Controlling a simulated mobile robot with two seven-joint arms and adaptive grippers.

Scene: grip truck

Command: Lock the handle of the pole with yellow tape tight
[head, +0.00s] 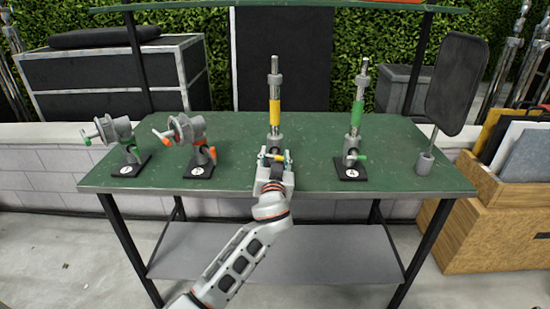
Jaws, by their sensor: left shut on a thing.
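The pole with yellow tape (275,112) stands upright near the middle of the green table. Its yellow handle (277,157) is low on the pole, on the side facing me, and is partly hidden by my gripper. My left gripper (275,160) is at the table's front edge, in front of the pole's foot, and is shut on the handle. The pole's base is mostly hidden behind the gripper. My right gripper is not in view.
A pole with green tape (357,112) stands to the right on a black base. Two grey clamps, one with a green handle (126,142) and one with an orange handle (190,138), stand on the left. The green table (410,165) is bare between them. A black padded panel (456,85) rises at the right.

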